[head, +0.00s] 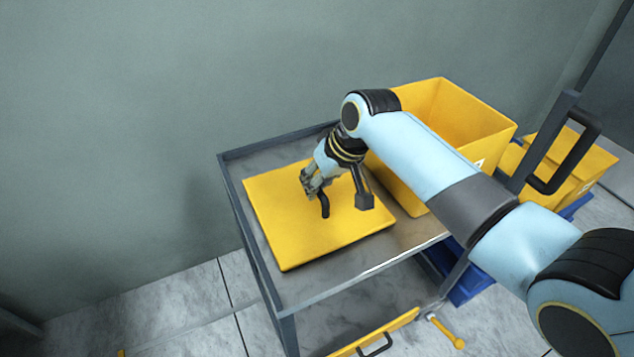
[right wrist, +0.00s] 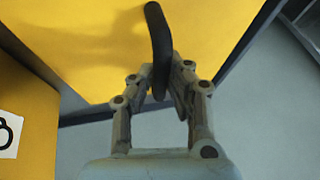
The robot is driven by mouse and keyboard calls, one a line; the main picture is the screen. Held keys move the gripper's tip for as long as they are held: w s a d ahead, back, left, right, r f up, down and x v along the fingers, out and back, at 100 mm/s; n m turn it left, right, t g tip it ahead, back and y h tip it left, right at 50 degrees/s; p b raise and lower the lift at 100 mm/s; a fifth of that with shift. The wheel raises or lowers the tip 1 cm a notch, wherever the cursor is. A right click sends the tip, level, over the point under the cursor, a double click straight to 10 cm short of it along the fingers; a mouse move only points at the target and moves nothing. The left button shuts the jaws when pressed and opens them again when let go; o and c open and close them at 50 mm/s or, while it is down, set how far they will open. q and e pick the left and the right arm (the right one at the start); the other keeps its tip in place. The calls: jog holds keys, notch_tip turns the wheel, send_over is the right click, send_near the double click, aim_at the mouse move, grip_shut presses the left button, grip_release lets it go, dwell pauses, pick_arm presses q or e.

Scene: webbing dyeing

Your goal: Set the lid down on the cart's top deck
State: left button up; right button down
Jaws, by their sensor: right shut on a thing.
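The lid (head: 290,229) is a flat yellow square panel with a black handle (head: 324,205) at its middle. It lies over the left part of the cart's grey top deck (head: 303,294); whether it touches the deck everywhere is hard to tell. My right gripper (head: 314,190) is above the lid, shut on its handle. In the right wrist view the fingers (right wrist: 162,82) close around the black handle, with the yellow lid (right wrist: 100,38) behind. My left gripper is not in view.
An open yellow bin (head: 462,115) stands on the deck right of the lid. The cart has a raised dark rim and a black push handle (head: 572,157) at right. Another yellow bin (head: 586,172) stands beyond it. A grey wall (head: 130,110) is behind the cart.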

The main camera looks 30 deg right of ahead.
jog(key=c, duration=1.4)
grip_release()
jog(key=shift+o, duration=0.2)
jog(key=p+v, duration=0.2)
jog(key=v, duration=1)
jog(key=shift+s, duration=0.1)
